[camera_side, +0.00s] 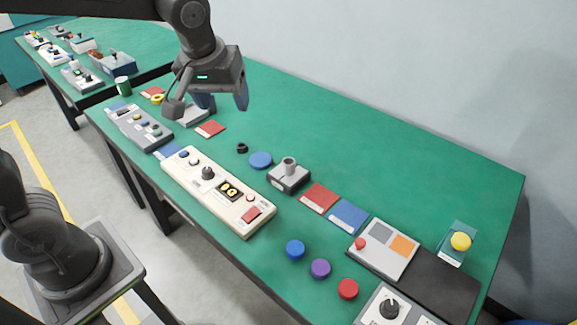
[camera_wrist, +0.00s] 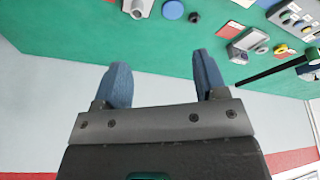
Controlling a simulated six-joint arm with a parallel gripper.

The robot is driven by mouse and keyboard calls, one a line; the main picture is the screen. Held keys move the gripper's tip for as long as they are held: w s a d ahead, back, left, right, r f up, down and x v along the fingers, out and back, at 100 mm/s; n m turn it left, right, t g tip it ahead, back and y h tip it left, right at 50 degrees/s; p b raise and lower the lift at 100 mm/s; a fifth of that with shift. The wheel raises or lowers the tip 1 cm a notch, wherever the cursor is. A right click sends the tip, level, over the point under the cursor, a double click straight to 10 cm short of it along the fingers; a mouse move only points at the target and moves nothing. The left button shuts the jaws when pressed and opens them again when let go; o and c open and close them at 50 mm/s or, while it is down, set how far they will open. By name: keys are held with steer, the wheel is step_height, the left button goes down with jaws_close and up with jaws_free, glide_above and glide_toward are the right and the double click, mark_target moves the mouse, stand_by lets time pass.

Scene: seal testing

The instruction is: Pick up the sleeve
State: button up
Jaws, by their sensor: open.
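My gripper (camera_side: 223,98) is open and empty, raised above the far left part of the green table; its two blue fingers spread apart in the wrist view (camera_wrist: 162,72). A grey upright cylinder (camera_side: 289,163), possibly the sleeve, stands on a grey block (camera_side: 290,180) right of my gripper. The block is cut by the top edge in the wrist view (camera_wrist: 138,6). Another grey fixture (camera_side: 190,117) is partly hidden by my gripper; the wrist view shows a grey cylindrical part (camera_wrist: 237,55) on it. A small black ring (camera_side: 242,148) lies near a blue disc (camera_side: 261,160).
A cream control panel (camera_side: 225,196) and a grey panel (camera_side: 138,127) line the near edge. A red square (camera_side: 209,129) lies below my gripper. Blue, purple and red discs (camera_side: 320,268) and a yellow button box (camera_side: 460,242) are farther right. The table's back strip (camera_side: 400,160) is clear.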

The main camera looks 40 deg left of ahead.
steer(key=w+d+f+n+g+y, duration=0.1)
steer(key=w+d+f+n, duration=0.1)
steer(key=w+f+n, duration=0.5)
steer(key=g+y, duration=0.1)
glide_toward(289, 163)
steer(key=x, duration=0.5)
steer(key=s+x, duration=0.1)
steer(key=x, duration=0.2)
steer(key=shift+d+f, duration=0.15)
steer(key=shift+f, duration=0.3)
steer(key=shift+c, duration=0.2)
steer(key=shift+r, duration=0.1)
steer(key=c, duration=1.1)
